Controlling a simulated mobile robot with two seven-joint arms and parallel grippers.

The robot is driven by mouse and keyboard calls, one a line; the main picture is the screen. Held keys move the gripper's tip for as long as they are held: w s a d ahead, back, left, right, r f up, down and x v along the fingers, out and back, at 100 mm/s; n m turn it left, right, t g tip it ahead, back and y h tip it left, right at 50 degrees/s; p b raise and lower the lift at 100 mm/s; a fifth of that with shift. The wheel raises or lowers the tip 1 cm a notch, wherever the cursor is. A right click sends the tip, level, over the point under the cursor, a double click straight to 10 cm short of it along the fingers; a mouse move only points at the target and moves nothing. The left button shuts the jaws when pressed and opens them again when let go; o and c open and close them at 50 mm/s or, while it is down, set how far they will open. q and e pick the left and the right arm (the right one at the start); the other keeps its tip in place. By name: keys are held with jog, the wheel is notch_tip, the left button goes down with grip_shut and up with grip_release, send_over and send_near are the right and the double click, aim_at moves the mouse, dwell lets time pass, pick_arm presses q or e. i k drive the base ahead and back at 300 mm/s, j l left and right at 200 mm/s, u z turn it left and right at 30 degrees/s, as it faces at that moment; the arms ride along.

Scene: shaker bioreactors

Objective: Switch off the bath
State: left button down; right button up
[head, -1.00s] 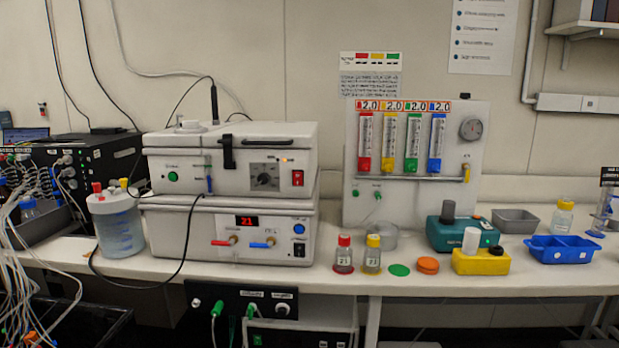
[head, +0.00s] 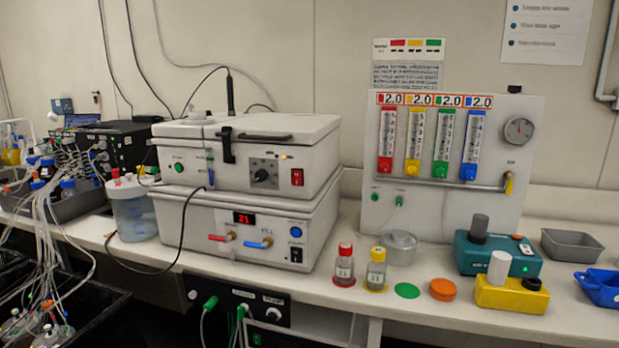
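Two white lidded boxes are stacked on the bench. The lower box (head: 215,222), which looks like the bath, has a lit red display (head: 243,218) reading 21. Below the display are a red-handled tap (head: 220,238) and a blue-handled tap (head: 257,244). At its right are a blue round button (head: 295,233) and a black rocker switch (head: 296,254). The upper box (head: 225,178) has a dark dial (head: 264,174), a red rocker switch (head: 297,177), a green button (head: 179,168) and a small lit orange lamp. Its lid is shut. Neither gripper shows.
A flow-meter panel (head: 480,205) stands right of the boxes. In front are red-capped and yellow-capped bottles (head: 344,268), a teal device (head: 512,259) and a yellow device (head: 510,297). A clear jar (head: 133,212) stands left. Tubing and cables (head: 55,235) crowd the far left. A black cable hangs across the lower box's left side.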

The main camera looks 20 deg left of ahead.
aim_at(297, 175)
jog(key=i+l, duration=0.15)
jog(key=l, duration=0.25)
jog(key=i+l+u, duration=0.1)
jog(key=l, duration=0.3)
jog(key=i+l+u, duration=0.1)
jog(key=i+l, duration=0.15)
jog(key=l, duration=0.15)
